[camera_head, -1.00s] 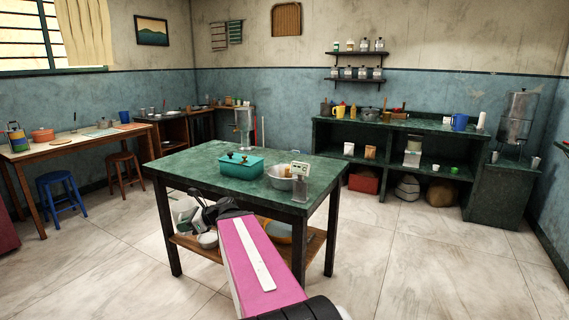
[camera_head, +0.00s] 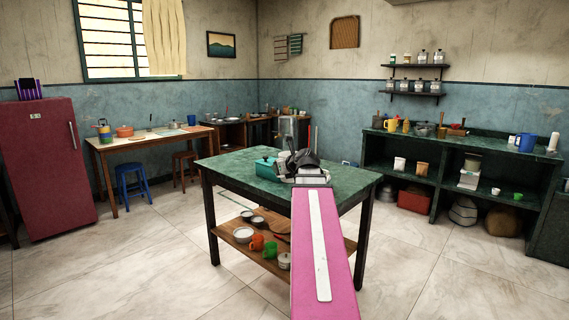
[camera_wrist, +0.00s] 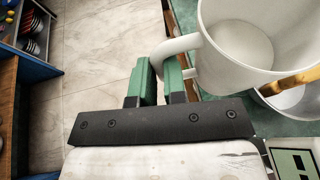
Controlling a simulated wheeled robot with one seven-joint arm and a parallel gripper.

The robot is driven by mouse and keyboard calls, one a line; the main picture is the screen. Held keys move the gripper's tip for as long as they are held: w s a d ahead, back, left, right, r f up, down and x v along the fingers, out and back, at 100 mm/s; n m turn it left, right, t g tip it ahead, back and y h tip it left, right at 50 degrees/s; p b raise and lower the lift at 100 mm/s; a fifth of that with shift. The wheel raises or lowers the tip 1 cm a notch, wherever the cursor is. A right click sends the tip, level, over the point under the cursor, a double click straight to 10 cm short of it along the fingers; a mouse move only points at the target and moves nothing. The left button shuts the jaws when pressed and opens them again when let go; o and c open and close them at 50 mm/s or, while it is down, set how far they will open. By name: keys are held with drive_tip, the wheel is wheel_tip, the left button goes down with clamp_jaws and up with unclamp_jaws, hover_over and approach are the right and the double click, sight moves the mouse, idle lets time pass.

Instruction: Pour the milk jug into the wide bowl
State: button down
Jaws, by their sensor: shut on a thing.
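The white milk jug (camera_wrist: 240,42) fills the upper right of the wrist view, its mouth toward the camera; whether the pale inside is milk or bare wall I cannot tell. My gripper (camera_wrist: 157,72) has its green fingers shut on the jug's curved handle (camera_wrist: 178,47). The wide bowl (camera_wrist: 292,101) shows partly below and beyond the jug, on the green table (camera_wrist: 215,116), with a wooden handle across it. In the head view my gripper (camera_head: 297,160) is above the tabletop, and it and my arm hide the bowl and most of the jug.
A teal box (camera_head: 266,168) stands close left of my gripper on the table (camera_head: 228,165). A pale panel with a dark rectangle (camera_wrist: 293,163) is near the gripper's right side. The lower shelf (camera_head: 232,228) holds mugs and pots. Open floor surrounds the table.

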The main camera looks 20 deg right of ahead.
drive_tip(key=d+r+m+y, duration=0.1)
drive_tip(key=d, duration=0.1)
drive_tip(key=w+d+r+m+g, duration=0.1)
drive_tip(key=d+m, duration=0.1)
drive_tip(key=d+r+m+y, duration=0.1)
drive_tip(key=d+m, duration=0.1)
drive_tip(key=shift+w+d+r+g+y, duration=0.2)
drive_tip(key=shift+w+d+g+y, duration=0.05)
drive_tip(key=shift+g+y, duration=0.05)
drive_tip(key=shift+a, duration=0.15)
drive_tip(key=shift+w+d+f+m+y, duration=0.1)
drive_tip(key=shift+w+d+m+y, duration=0.15)
drive_tip(key=shift+d+m+y, duration=0.5)
idle(0.4)
drive_tip(key=shift+w+d+m, duration=0.1)
drive_tip(key=shift+d+m, duration=0.25)
drive_tip(key=shift+d, duration=0.05)
idle(0.3)
drive_tip(key=shift+w+d+r+m+y, duration=0.3)
drive_tip(key=shift+d+r+m+y, duration=0.2)
drive_tip(key=shift+d+m, duration=0.25)
